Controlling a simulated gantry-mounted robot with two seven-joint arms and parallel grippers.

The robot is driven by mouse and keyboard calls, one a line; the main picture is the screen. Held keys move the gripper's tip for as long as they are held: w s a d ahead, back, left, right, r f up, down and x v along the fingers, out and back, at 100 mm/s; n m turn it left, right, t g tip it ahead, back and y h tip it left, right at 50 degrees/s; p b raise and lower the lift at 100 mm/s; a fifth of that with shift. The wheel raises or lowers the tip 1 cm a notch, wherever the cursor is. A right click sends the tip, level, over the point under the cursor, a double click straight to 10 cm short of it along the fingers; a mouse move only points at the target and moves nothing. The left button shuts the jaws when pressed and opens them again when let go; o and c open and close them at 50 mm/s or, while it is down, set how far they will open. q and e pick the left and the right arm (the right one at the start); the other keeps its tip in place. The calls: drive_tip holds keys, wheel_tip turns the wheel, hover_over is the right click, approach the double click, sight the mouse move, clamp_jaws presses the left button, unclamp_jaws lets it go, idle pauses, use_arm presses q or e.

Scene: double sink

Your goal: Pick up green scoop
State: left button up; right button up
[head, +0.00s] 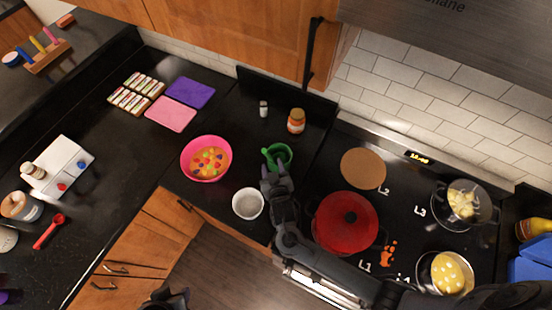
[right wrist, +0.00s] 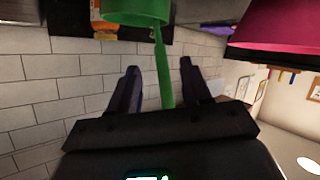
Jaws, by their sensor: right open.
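The green scoop (head: 279,153) stands on the black counter left of the stove in the head view. My right gripper (head: 274,178) is at its near side and partly covers it. In the right wrist view the scoop's green cup (right wrist: 137,10) is at the top edge, cut off. Its handle (right wrist: 162,75) runs down between the two spread fingers of the right gripper (right wrist: 159,65), with gaps on both sides. My left gripper (head: 167,298) shows only in part at the bottom edge of the head view; its jaws are unclear.
A pink bowl (head: 204,172) of colourful pieces and a small white bowl (head: 248,204) stand left of the right gripper. A red lidded pot (head: 346,222) is close on its right. A jar (head: 296,121) and a small shaker (head: 263,108) stand behind the scoop.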

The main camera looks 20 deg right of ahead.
sight(270, 160)
drive_tip(key=shift+x, duration=1.1)
drive_tip(key=shift+r+p+x, duration=0.15)
drive_tip(key=shift+p+x, duration=0.1)
drive_tip(key=shift+x, duration=0.7)
drive_tip(key=shift+r+p+x, duration=0.1)
drive_tip(key=shift+p+x, duration=0.1)
drive_tip(key=shift+x, duration=1.5)
drive_tip(key=shift+c, duration=0.5)
clamp_jaws()
